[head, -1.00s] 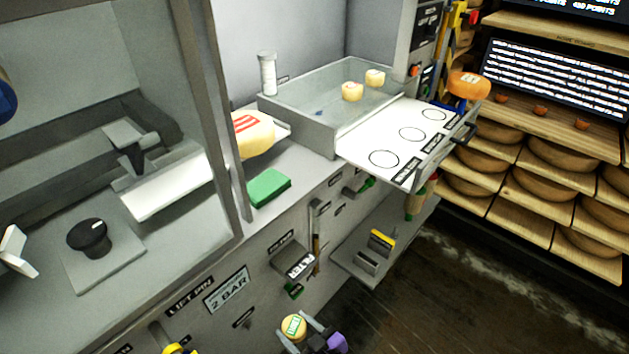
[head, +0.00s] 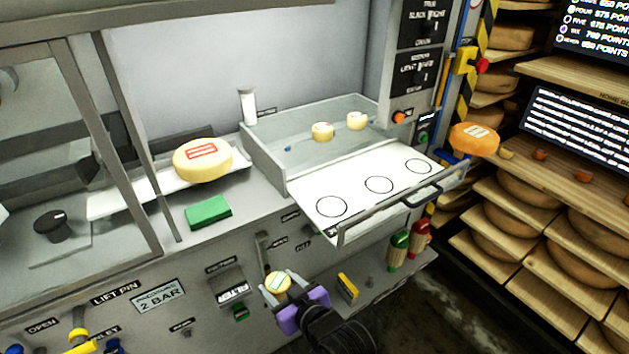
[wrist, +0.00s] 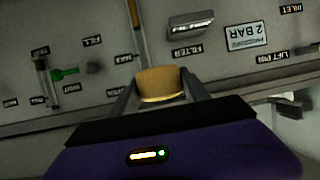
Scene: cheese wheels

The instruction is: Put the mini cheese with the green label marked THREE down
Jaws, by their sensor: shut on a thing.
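My gripper (head: 290,292) is shut on a small yellow cheese (head: 277,281) with a pale label on top, its marking too small to read. In the wrist view the cheese (wrist: 161,84) sits between both fingers, its label out of sight. My gripper holds it in front of the machine's front panel, below and left of a white sliding tray (head: 350,207) with several printed circles, all bare. Two other mini cheeses stand in the clear-walled basin behind the tray: one (head: 322,132) nearer the middle and one (head: 357,121) to its right.
A large cheese with a red label (head: 203,160) lies on a slanted plate, with a green block (head: 208,212) in front. A white cylinder (head: 247,106) stands at the basin's corner. A low shelf (head: 385,285) holds red and green bottles. An orange cheese (head: 474,139) is at the right.

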